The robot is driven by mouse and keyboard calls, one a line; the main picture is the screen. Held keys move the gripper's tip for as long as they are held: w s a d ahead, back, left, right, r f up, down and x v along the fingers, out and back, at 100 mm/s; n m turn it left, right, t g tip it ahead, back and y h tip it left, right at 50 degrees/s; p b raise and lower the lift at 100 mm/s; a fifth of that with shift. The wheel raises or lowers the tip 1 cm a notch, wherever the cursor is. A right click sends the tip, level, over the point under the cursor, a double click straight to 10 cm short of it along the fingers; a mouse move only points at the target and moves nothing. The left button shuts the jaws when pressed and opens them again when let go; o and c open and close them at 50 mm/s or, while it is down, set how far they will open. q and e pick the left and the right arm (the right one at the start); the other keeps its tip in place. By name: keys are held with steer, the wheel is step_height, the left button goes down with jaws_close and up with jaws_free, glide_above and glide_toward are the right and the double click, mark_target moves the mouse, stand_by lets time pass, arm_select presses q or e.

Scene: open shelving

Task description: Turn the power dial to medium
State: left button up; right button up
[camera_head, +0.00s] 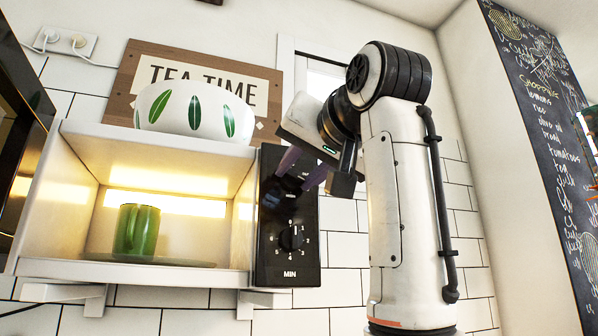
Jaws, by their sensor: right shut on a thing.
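The microwave's black control panel (290,262) stands to the right of its lit, open cavity. The power dial (287,184) is the upper knob on this panel. My right gripper (293,178) reaches in from the upper right, with its two purplish fingers closed on the power dial. The fingers hide much of the dial and its markings, so I cannot read its setting. The lower knob (291,238), marked MIN with numbers around it, is free of the gripper. My left gripper is not in view.
A green mug (137,230) stands inside the cavity of the white microwave (130,271). A white bowl with green leaves (195,112) sits on top, before a TEA TIME sign (135,65). A dark panel borders the left edge. A chalkboard (545,110) hangs at right.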

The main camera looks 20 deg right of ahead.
steer(key=shift+f+m, duration=0.1)
steer(key=shift+m, duration=0.4)
steer(key=o, duration=1)
steer(key=shift+o, duration=0.2)
steer(key=shift+s, duration=0.1)
steer(key=s+b, duration=0.3)
steer(key=s, duration=0.7)
steer(key=shift+d, duration=0.15)
